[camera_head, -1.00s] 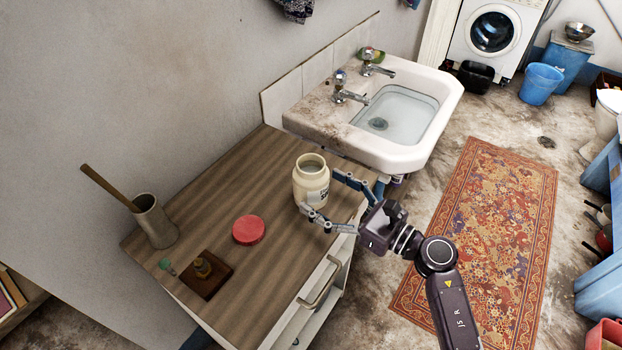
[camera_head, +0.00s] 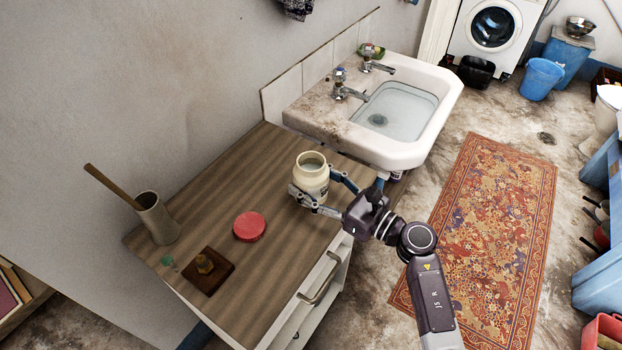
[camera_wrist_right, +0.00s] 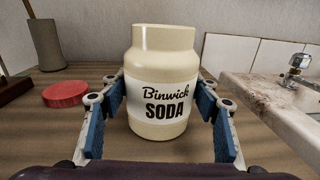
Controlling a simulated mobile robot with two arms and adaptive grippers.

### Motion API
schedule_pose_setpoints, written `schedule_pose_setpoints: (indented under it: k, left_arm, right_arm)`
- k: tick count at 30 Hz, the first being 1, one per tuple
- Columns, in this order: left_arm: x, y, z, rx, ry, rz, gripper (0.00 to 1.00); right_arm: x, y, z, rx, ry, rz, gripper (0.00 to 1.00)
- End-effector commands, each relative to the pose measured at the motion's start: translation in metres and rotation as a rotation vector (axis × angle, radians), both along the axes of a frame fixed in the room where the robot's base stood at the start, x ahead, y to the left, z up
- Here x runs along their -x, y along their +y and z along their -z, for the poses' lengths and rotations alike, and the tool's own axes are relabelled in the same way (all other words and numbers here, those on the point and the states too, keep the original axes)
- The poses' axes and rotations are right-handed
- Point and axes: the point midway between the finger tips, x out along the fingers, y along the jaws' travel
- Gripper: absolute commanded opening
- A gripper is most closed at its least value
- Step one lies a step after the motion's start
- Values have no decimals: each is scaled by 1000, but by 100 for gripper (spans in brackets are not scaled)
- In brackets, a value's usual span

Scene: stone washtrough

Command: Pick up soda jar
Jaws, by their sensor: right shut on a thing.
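The soda jar (camera_head: 311,172) is cream coloured, open at the top, and stands upright on the wooden cabinet top near its right edge. In the right wrist view the jar (camera_wrist_right: 160,85) shows a white "Binwick SODA" label. My right gripper (camera_head: 322,189) has its two fingers on either side of the jar and is shut on it. The blue finger pads also show at both sides of the jar in the right wrist view (camera_wrist_right: 158,120). The jar's underside is hidden. My left gripper is not in view.
A red lid (camera_head: 249,226) lies on the cabinet top (camera_head: 230,180). A beige cup (camera_head: 156,218) with a wooden stick and a small dark wooden block (camera_head: 207,270) stand farther left. A white sink (camera_head: 400,150) adjoins behind. A patterned rug (camera_head: 480,230) lies right.

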Motion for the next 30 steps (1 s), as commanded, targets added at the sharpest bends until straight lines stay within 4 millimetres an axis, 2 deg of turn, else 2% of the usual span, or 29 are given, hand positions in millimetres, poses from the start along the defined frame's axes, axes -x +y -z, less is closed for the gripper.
schedule_pose_setpoints:
  k: [3,11,17,23,30]
  left_arm:
    - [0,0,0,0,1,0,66]
    - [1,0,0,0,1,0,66]
    - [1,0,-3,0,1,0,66]
    - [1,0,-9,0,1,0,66]
    - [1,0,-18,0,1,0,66]
  right_arm:
    - [0,0,-2,-2,-2,0,16]
    - [0,0,-4,-1,-3,0,16]
    - [-1,0,-18,1,-6,-1,16]
    - [0,0,-55,2,-10,-1,16]
    - [0,0,-114,1,-12,-1,16]
